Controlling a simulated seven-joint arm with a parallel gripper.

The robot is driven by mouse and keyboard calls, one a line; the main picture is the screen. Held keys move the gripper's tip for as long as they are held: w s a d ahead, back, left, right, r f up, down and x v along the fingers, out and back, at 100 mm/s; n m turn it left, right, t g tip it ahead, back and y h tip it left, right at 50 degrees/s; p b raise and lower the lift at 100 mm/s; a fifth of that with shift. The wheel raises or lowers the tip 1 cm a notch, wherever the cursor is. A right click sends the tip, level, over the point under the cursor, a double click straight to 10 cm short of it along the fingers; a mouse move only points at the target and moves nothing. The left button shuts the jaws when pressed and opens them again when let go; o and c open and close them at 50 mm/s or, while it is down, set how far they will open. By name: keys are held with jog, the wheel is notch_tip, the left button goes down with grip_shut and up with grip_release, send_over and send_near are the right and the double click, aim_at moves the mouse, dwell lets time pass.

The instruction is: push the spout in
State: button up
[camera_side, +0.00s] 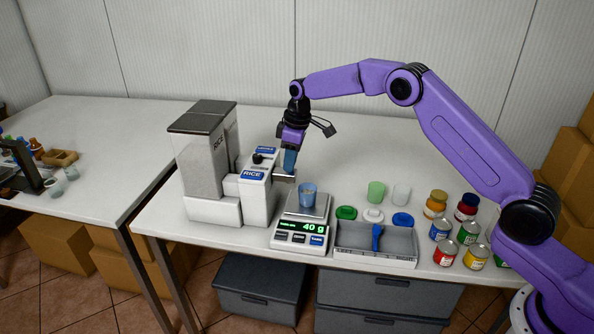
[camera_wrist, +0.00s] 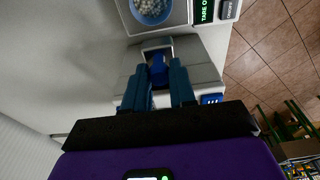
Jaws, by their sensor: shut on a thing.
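The rice dispenser (camera_side: 258,192) is a white unit with blue RICE labels. Its short grey spout (camera_side: 285,175) sticks out at the front toward the scale; the spout also shows in the wrist view (camera_wrist: 157,44). A blue piece (camera_wrist: 159,72) on the spout sits between my blue fingers. My gripper (camera_side: 289,170) points down at the spout from above, and its fingertips (camera_wrist: 160,76) are closed about this piece. A blue cup (camera_side: 308,194) stands on the scale (camera_side: 300,236), which reads 40 g. In the wrist view the cup (camera_wrist: 152,8) holds white grains.
A grey tray (camera_side: 350,245) with a blue scoop (camera_side: 377,237) lies right of the scale. Coloured lids, a green cup (camera_side: 376,191), a clear cup (camera_side: 401,194) and several jars and cans stand farther right. The table behind the scale is clear.

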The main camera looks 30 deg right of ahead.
aim_at(276, 171)
jog(key=shift+w+a, duration=1.15)
jog(key=shift+a, duration=0.05)
jog(key=o, duration=0.7)
jog(key=shift+o, duration=0.7)
jog(key=shift+a, duration=0.15)
jog(key=shift+r, duration=0.1)
jog(key=shift+a+r, duration=0.1)
jog(key=shift+r, duration=0.5)
jog(key=shift+d+r, duration=0.15)
jog(key=shift+r, duration=1.25)
jog(key=shift+d+r, duration=0.1)
jog(key=shift+r, duration=1.3)
